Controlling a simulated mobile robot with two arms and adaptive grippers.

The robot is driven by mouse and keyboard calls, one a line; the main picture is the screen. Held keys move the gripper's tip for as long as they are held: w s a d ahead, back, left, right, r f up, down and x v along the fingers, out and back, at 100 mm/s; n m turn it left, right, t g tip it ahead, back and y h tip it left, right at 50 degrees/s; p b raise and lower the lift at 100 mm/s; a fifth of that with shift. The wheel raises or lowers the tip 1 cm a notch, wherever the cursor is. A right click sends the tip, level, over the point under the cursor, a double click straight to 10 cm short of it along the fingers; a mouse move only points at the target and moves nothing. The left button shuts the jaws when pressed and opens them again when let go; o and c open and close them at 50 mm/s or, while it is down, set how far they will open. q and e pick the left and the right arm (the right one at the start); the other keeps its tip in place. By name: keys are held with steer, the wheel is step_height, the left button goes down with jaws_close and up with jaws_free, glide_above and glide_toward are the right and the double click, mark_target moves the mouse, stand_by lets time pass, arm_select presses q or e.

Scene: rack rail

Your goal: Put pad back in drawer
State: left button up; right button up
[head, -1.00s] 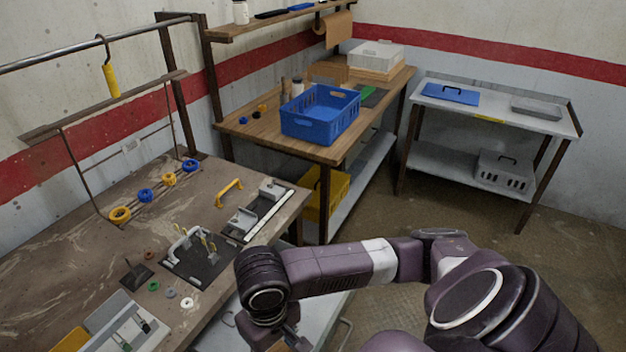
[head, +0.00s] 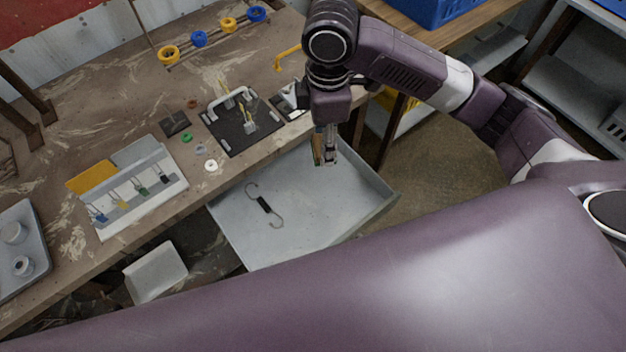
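The drawer (head: 300,215) is pulled out from under the workbench, a shallow pale grey tray. My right gripper (head: 326,158) points down over its far right part, near the bench edge. A thin tan-brown piece with a dark edge, seemingly the pad (head: 318,149), stands upright at the fingers and appears gripped. It is small and partly covered by the fingers, and I cannot tell whether it touches the drawer floor. My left gripper is not in view.
A metal hook with a black grip (head: 265,204) lies in the drawer; the floor around it is bare. The workbench (head: 75,155) holds a rack with small coloured tools (head: 128,190), a black plate with a handle (head: 240,125) and several rings. A pale bin (head: 155,271) sits below the bench.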

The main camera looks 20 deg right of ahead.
mark_target(314, 147)
steer(key=w+r+n, duration=0.1)
steer(key=n, duration=0.1)
steer(key=w+a+r+n, duration=0.1)
steer(key=n, duration=0.1)
steer(key=shift+w+r+n, duration=0.1)
steer(key=shift+r+n, duration=0.2)
steer(key=shift+w+a+r+n, duration=0.15)
steer(key=shift+a+r+n, duration=0.1)
steer(key=shift+n, duration=0.25)
step_height(314, 147, down, 15)
steer(key=shift+r+p, duration=0.2)
steer(key=shift+p, duration=0.2)
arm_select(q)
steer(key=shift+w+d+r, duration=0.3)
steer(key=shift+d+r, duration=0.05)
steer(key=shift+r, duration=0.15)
arm_select(e)
steer(key=shift+f, duration=2.6)
steer(key=shift+f, duration=0.15)
steer(key=o, duration=1.1)
steer(key=shift+o, duration=0.2)
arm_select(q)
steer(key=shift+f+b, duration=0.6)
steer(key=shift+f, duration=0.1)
arm_select(e)
step_height(314, 147, up, 12)
steer(key=shift+r, duration=0.2)
